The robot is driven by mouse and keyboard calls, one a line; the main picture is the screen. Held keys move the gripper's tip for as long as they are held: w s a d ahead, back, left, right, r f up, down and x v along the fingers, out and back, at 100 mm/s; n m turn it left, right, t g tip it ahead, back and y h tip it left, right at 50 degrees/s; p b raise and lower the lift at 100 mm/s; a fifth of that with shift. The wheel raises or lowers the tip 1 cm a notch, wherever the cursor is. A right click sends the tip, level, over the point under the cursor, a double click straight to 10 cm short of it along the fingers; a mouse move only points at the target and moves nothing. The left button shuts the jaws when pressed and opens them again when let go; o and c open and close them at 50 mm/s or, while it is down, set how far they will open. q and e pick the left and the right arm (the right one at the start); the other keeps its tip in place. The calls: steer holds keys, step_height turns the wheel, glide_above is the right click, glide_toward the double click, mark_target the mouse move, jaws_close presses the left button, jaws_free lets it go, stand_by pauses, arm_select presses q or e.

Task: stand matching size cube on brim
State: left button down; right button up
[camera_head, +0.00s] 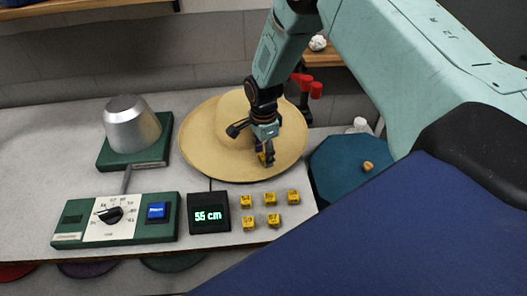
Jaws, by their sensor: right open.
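A straw-coloured hat (205,130) with a wide brim lies on the table. My right gripper (266,157) comes down from above onto the front right of the brim and is open. A small yellow cube (262,158) shows at its fingertips, low over or on the brim; I cannot tell if it touches the brim, and its number is hidden. Several yellow numbered cubes (270,199) stand in two rows in front of the hat. A black display (209,213) reads what looks like 55 cm. My left gripper is not in view.
A silver metal hat form (132,126) stands on a green base (162,152) at left. A green control box (72,222) with a dial and blue button sits at front left.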

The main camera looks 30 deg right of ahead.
step_height(320, 180, up, 12)
stand_by(0.5)
steer(key=shift+a, duration=0.1)
